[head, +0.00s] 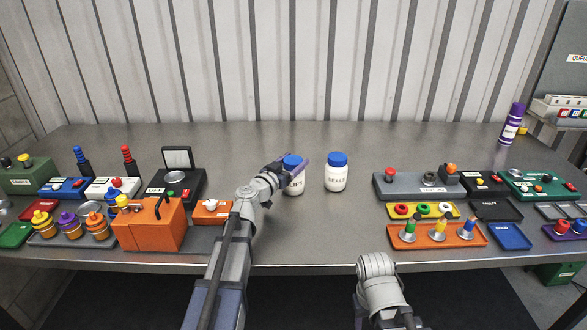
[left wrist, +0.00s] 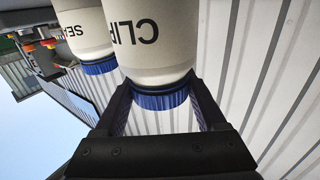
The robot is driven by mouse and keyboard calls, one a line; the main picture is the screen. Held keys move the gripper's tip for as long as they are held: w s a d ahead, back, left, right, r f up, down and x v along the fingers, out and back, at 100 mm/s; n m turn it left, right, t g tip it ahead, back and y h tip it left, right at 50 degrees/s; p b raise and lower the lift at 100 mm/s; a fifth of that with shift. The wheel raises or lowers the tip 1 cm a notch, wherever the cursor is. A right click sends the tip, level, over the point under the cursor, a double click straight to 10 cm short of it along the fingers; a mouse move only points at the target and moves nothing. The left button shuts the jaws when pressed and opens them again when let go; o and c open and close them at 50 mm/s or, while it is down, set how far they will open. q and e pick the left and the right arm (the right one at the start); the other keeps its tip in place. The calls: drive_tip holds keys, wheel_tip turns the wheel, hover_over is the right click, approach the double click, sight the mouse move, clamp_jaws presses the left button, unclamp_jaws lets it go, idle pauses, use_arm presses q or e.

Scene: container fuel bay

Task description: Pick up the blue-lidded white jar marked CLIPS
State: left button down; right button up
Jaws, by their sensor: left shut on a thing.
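The white jar marked CLIPS (head: 295,185) stands upright near the middle of the table, with its blue lid (head: 292,161) on top. My left gripper (head: 293,163) is shut on this jar, with one finger on each side at the lid and neck. In the left wrist view the jar (left wrist: 150,40) appears upside down, its lid (left wrist: 161,98) between the two fingers. My left wrist hides part of the jar in the head view. I cannot tell whether its base touches the table. My right arm shows at the lower middle; its gripper is not visible.
A similar white jar marked SEALS (head: 336,178) stands just right of the CLIPS jar. An orange box (head: 150,226) and other devices crowd the left; coloured trays, such as an orange one (head: 470,236), crowd the right. A purple bottle (head: 512,124) stands far right. The table's back middle is clear.

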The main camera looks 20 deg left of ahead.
use_arm(q)
wheel_tip(320, 180, up, 10)
drive_tip(key=p, duration=1)
